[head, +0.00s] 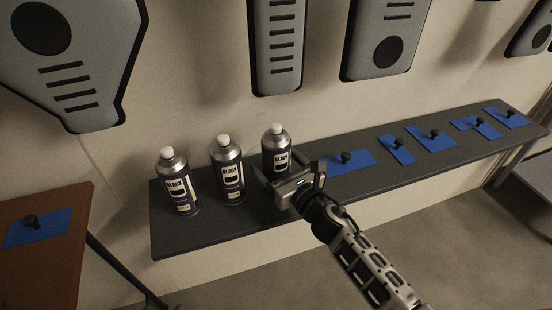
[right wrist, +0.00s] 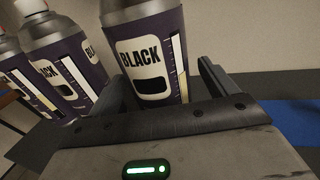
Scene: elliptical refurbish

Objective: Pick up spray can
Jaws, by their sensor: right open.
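Three spray cans labelled BLACK stand upright on a dark shelf (head: 215,239): a left can (head: 176,184), a middle can (head: 228,172) and a right can (head: 275,142). My right gripper (head: 276,172) is open at the right can, with its fingers low on either side of it. In the right wrist view the right can (right wrist: 150,55) stands between the open fingers, its label facing me. The middle can (right wrist: 62,62) is close beside the left finger there. The right can's lower part is hidden behind the gripper. My left gripper is not in view.
Several blue cloths with black knobs lie along the shelf to the right, the nearest cloth (head: 362,161) close to my gripper. A brown table (head: 62,260) stands at left. Grey panels (head: 280,45) hang on the wall above.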

